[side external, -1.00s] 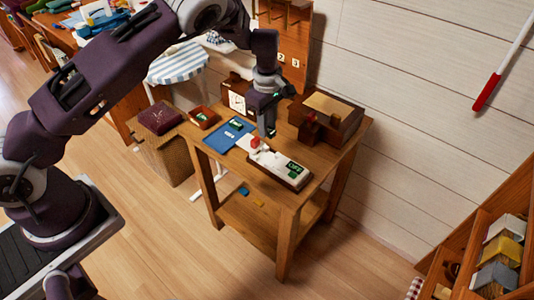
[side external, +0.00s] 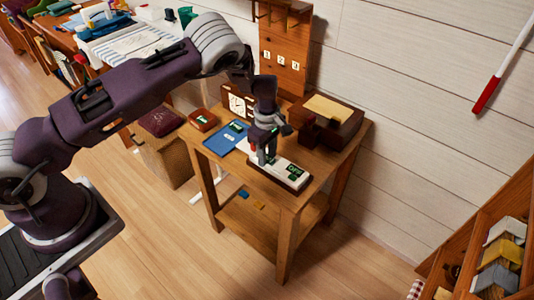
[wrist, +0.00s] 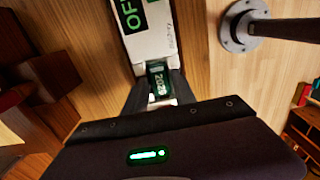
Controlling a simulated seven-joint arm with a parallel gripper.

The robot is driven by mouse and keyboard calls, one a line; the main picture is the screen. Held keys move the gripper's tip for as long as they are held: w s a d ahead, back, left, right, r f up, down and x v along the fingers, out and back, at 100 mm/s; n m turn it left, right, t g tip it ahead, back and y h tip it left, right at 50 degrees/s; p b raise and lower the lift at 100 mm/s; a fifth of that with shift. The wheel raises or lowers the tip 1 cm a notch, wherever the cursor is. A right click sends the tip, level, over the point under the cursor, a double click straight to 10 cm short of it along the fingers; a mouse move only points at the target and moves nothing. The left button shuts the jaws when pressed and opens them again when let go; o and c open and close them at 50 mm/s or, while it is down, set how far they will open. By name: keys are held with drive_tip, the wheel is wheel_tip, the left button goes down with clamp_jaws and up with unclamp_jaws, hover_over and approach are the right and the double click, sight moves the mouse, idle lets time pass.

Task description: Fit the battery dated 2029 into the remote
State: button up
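The white remote (side external: 284,168) lies on the small wooden table with a dark green "OFF" display at its right end. In the wrist view the remote (wrist: 150,42) runs up from my fingers, with "OFF" at the top. The green battery marked 2029 (wrist: 157,80) sits between my fingers at the near end of the remote. My gripper (side external: 266,160) points down over the remote's left part, and its fingers appear closed against the battery's sides. Whether the battery rests fully in the remote's bay cannot be told; my fingers and palm hide its lower end.
A blue mat (side external: 221,142) with a green-labelled item lies left of the remote. A small red tray (side external: 203,119), a clock (side external: 238,104) and an open brown box (side external: 331,118) stand behind. Table space is tight. Small blue and yellow pieces lie on the lower shelf.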

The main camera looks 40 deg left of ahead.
wheel_tip(320, 180, up, 12)
drive_tip(key=shift+r, duration=0.2)
drive_tip(key=s+r+m+t+h, duration=0.1)
drive_tip(key=s+r+m, duration=0.4)
drive_tip(key=r, duration=0.6)
drive_tip(key=s+r+m+t+h, duration=0.1)
drive_tip(key=s+r+m, duration=0.1)
drive_tip(key=s+r, duration=0.7)
drive_tip(key=s+r+m+t+y, duration=0.1)
drive_tip(key=s+m, duration=0.4)
drive_tip(key=s, duration=0.5)
drive_tip(key=s+a+r+m+t+y, duration=0.1)
drive_tip(key=s+r+m+t, duration=0.1)
drive_tip(key=s+m, duration=0.4)
drive_tip(key=s+r, duration=0.1)
drive_tip(key=s, duration=0.3)
drive_tip(key=shift+r+t, duration=0.3)
drive_tip(key=shift+r, duration=0.05)
